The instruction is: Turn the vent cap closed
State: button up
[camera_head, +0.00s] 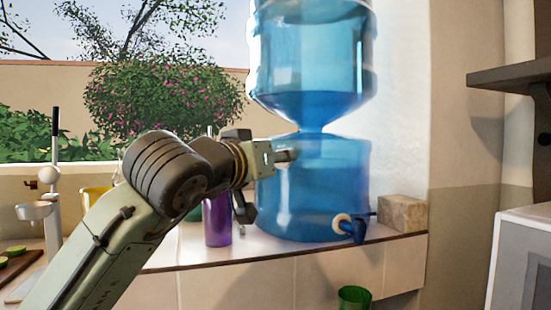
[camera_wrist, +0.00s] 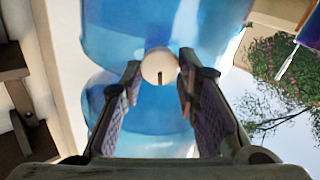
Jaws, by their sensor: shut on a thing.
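The blue water dispenser (camera_head: 335,195) stands on the counter with a large blue jug (camera_head: 312,60) upside down on top. In the wrist view, the vent cap (camera_wrist: 157,63) is a round, cream-white disc with a short dark mark at its lower middle, set against the blue dispenser. My gripper (camera_head: 288,156) reaches the dispenser's upper left side from the left. In the wrist view its two fingers stand on either side of the cap and are shut on it. In the head view the cap is hidden at the fingertips. The tap (camera_head: 352,226) is low on the front.
A purple cup (camera_head: 217,222) stands below my wrist, left of the dispenser. A stone-like block (camera_head: 402,212) sits right of the tap. A green cup (camera_head: 354,298) is in front, below the counter edge. A wall shelf (camera_head: 510,73) juts in at right. A lever press (camera_head: 53,215) stands far left.

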jog(key=c, duration=0.4)
jog(key=m+p, duration=0.2)
jog(key=m, duration=0.8)
jog(key=m+p, duration=0.2)
jog(key=m, duration=0.7)
jog(key=shift+s+d+f+m, duration=0.1)
jog(key=shift+d+f+m, duration=0.1)
jog(key=shift+m, duration=0.2)
dwell(0.5)
jog(key=o, duration=1.1)
